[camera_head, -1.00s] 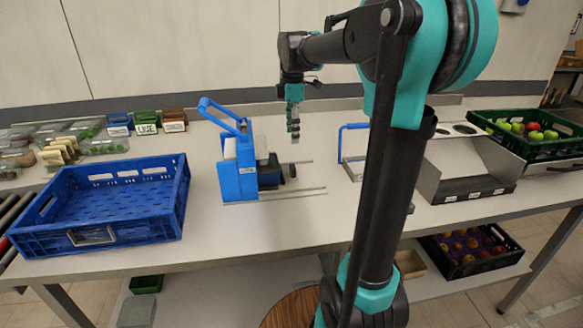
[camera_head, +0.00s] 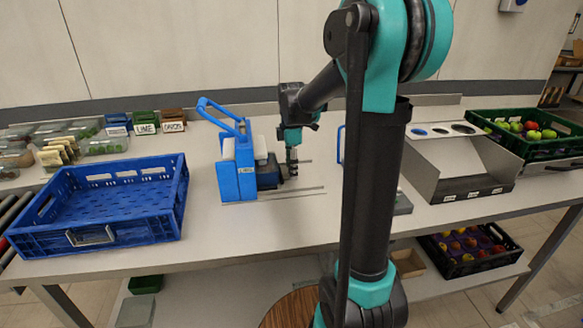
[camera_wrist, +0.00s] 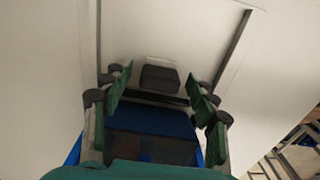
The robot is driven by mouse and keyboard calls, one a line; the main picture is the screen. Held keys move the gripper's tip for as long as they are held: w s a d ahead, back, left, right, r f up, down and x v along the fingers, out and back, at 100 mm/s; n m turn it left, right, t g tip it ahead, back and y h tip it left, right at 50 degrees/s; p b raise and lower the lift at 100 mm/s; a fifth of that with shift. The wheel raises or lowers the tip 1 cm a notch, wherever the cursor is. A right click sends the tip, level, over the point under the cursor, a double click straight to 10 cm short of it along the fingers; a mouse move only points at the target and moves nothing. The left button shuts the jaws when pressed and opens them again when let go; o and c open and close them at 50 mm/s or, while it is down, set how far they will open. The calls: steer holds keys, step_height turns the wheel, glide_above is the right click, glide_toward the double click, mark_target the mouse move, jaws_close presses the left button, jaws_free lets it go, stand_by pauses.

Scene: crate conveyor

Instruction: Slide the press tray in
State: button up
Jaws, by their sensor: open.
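The blue press (camera_head: 228,175) with its raised blue lever stands upright on the table, left of my gripper in the head view. Its dark tray (camera_head: 268,174) sticks out on the right side over thin metal rails. My gripper (camera_head: 291,165) is low at the tray's outer end, pointing down. In the wrist view, my gripper (camera_wrist: 160,94) is open, with green fingers on both sides of a dark block, the tray's knob (camera_wrist: 160,78). The knob lies between the fingers with gaps visible. In the head view the fingers largely hide the knob.
An empty blue crate (camera_head: 110,243) stands left of the press. A grey sloped stand with round holes (camera_head: 450,150) and a green crate of apples (camera_head: 560,152) stand at right. A blue handle (camera_head: 341,146) is partly hidden behind my arm. The table front is clear.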

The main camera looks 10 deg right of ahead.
steer(key=shift+c, duration=0.4)
jaws_close()
steer(key=shift+a, duration=0.1)
steer(key=shift+a, duration=2.05)
steer(key=shift+o, duration=0.4)
jaws_free()
steer(key=shift+a, duration=0.1)
step_height(320, 180, up, 12)
